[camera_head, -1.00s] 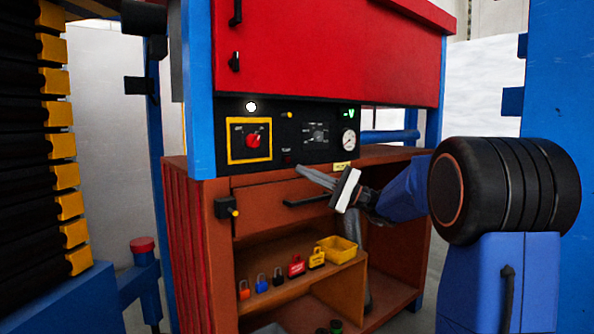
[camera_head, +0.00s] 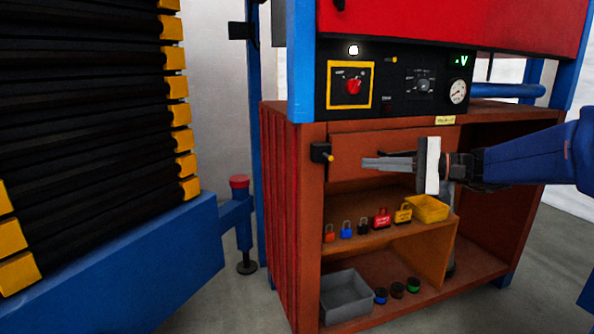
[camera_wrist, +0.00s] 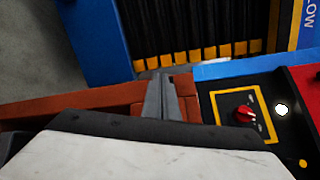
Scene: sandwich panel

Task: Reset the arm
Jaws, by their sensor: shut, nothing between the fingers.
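My gripper (camera_head: 368,164) is in front of the brown cabinet (camera_head: 292,190), below the black control panel, with its fingers pointing left. Its fingers are together with nothing between them. In the wrist view my gripper (camera_wrist: 168,82) shows as grey fingers pointing up toward the blue frame and the black bellows. A white block-shaped part of my gripper hides part of the drawer front behind it. My blue arm comes in from the right edge of the head view.
The control panel has a red switch (camera_head: 353,87) in a yellow frame and a round gauge (camera_head: 457,91). Several padlocks (camera_head: 382,218) and a yellow bin (camera_head: 428,208) are on the shelf. A grey bin (camera_head: 346,296) is below. Black-and-yellow bellows (camera_head: 90,120) stand at left.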

